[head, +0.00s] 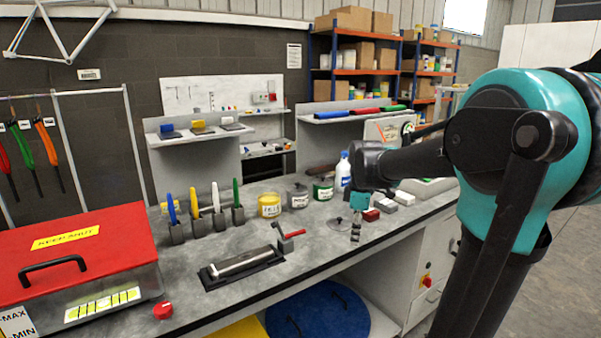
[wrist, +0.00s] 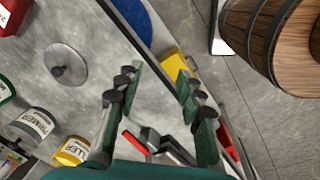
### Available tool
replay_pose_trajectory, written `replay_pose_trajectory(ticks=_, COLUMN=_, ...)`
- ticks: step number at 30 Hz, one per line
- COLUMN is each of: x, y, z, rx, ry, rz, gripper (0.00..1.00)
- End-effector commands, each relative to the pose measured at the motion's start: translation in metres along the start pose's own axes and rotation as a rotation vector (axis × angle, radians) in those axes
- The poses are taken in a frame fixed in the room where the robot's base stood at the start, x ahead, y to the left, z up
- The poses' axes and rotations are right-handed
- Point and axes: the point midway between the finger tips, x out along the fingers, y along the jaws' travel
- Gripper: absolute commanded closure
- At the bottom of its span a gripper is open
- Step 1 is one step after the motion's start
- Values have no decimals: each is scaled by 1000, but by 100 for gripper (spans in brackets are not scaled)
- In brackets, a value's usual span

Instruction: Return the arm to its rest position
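My gripper (head: 355,228) points down over the front part of the grey workbench (head: 320,245), right of the red-handled clamp fixture (head: 245,263). In the wrist view the fingers of my gripper (wrist: 158,84) stand well apart with nothing between them. The bench edge and the floor show beyond the fingertips. My arm reaches out from the right side of the head view, bent at a large teal joint, with its forearm over the bench. I cannot tell the exact height of the fingertips above the bench.
A yellow tin (head: 270,205), a grey tin (head: 298,197), a green tin (head: 323,190) and a spray bottle (head: 343,170) stand behind my gripper. A round lid (wrist: 66,64) lies close by. A red-lidded box (head: 75,255) is at left. A wooden barrel (wrist: 275,40) stands on the floor.

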Motion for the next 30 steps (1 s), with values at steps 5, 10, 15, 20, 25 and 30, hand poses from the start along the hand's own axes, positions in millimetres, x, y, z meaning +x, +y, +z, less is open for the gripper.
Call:
replay_pose_trajectory(ticks=5, x=40, y=-46, z=23, rx=341, ry=32, rz=62, gripper=62)
replay_pose_trajectory(ticks=10, x=84, y=-101, z=48, rx=751, ry=96, rz=124, gripper=62)
replay_pose_trajectory(ticks=15, x=117, y=-148, z=68, rx=1081, ry=167, rz=160, gripper=62)
replay_pose_trajectory(ticks=20, x=133, y=-172, z=77, rx=1252, ry=210, rz=172, gripper=62)
replay_pose_trajectory(ticks=25, x=136, y=-177, z=79, rx=1296, ry=222, rz=174, gripper=62)
replay_pose_trajectory(ticks=30, x=136, y=-176, z=78, rx=1294, ry=221, rz=173, gripper=62)
